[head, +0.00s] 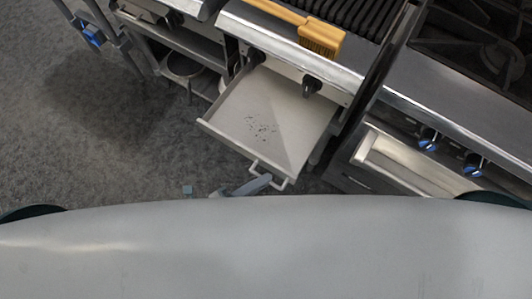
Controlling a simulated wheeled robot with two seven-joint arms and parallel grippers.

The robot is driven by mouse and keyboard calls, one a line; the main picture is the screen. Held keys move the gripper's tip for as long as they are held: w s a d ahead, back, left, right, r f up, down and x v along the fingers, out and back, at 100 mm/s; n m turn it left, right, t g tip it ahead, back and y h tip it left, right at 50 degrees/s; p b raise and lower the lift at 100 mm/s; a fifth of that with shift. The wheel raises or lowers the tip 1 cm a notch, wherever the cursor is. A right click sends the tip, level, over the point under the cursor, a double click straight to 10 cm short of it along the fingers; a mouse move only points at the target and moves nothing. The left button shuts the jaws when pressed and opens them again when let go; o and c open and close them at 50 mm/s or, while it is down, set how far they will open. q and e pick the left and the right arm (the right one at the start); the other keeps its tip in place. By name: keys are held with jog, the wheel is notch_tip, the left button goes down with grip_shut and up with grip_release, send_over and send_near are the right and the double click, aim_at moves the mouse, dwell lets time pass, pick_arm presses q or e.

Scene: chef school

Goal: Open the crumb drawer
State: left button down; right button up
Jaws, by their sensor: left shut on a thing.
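The crumb drawer (285,115) is a light grey tray pulled well out from under the grill. Several dark crumbs lie on its floor. Its pale bar handle (285,183) is on the front edge, nearest me. My left gripper (264,179) is at the left part of this handle and shut on it. The rest of my left arm is mostly hidden behind my own body at the bottom. My right gripper is not in view.
The grill (345,20) stands above the drawer, with a yellow brush (318,36) on its front ledge and dark knobs below. A stove (470,100) with blue knobs stands to the right. Shelves with pans (182,66) are at the left. The grey floor (90,140) at left is clear.

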pick_arm(q)
jog(key=c, duration=1.8)
grip_release()
jog(key=shift+c, duration=0.2)
